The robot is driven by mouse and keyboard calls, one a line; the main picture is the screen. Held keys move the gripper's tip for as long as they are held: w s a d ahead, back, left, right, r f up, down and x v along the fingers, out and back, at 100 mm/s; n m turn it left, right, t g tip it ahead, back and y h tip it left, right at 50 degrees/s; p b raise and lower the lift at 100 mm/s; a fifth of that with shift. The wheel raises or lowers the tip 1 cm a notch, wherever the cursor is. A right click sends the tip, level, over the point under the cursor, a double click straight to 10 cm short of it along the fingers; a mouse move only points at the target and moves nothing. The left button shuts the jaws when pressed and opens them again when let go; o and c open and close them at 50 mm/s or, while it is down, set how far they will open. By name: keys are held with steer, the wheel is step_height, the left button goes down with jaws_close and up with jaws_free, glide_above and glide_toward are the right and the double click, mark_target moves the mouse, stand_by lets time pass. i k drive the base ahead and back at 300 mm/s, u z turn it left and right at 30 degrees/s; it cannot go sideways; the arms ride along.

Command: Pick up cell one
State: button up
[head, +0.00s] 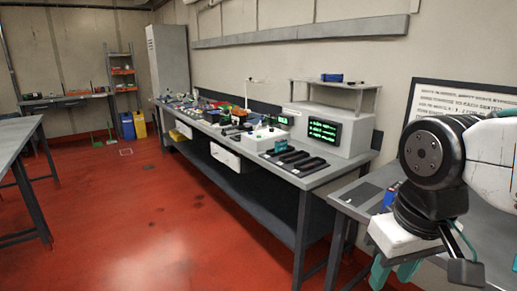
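No item can be made out for certain as cell one. A small blue object (391,194) lies on the near right table, partly hidden behind my arm; it may be a cell. Several black cell-like bars or trays (293,158) lie on the long bench in front of a grey tester with green-lit screens (324,130). My gripper (396,272) hangs at the lower right, with a white body and teal fingers partly cut off by the bottom edge. It is apart from the bench items, and I cannot see whether it is open or holds anything.
The long grey bench (335,174) runs along the wall, crowded with small items toward its far end. A near table (352,200) stands at right, under my arm. Another table (18,133) stands at left. The red floor (170,220) between is clear.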

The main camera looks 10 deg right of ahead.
mark_target(280, 144)
steer(key=u, duration=0.75)
steer(key=i, duration=2.05)
steer(key=z, duration=1.1)
steer(key=i, duration=0.65)
steer(key=z, duration=0.1)
